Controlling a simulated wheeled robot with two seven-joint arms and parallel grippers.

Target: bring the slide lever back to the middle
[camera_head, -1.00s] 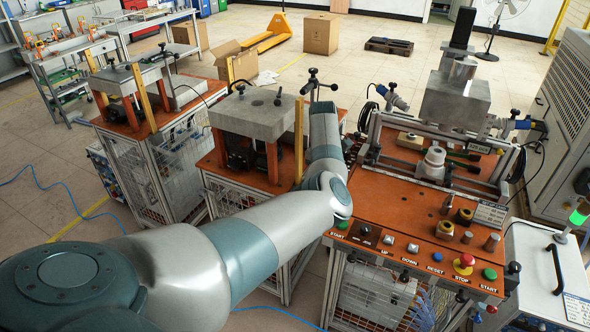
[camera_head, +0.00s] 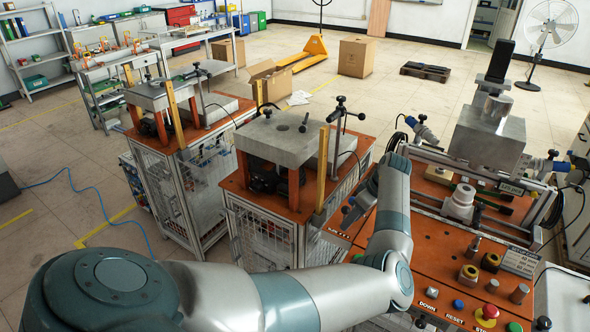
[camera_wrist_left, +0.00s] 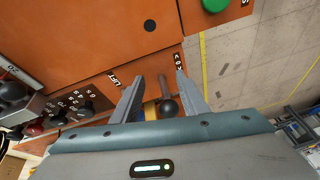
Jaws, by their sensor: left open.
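The slide lever, a dark ball knob (camera_wrist_left: 168,107) on a thin stem, shows in the left wrist view beside the orange panel (camera_wrist_left: 100,35). It stands between the two grey fingers of my left gripper (camera_wrist_left: 158,88), which is open. The fingers lie on either side of the knob with gaps, and I cannot tell its depth between them. A printed word, LIFT, is on the panel left of the fingers. In the head view my left gripper (camera_head: 350,212) is partly hidden behind my forearm, at the left edge of the orange bench. The lever cannot be made out there.
A green button (camera_wrist_left: 213,4) sits above the fingers in the wrist view. Several black knobs (camera_wrist_left: 85,108) stand at left. In the head view, a neighbouring press bench (camera_head: 285,140) stands left of my forearm. A grey metal block (camera_head: 487,138) stands over the heater bench.

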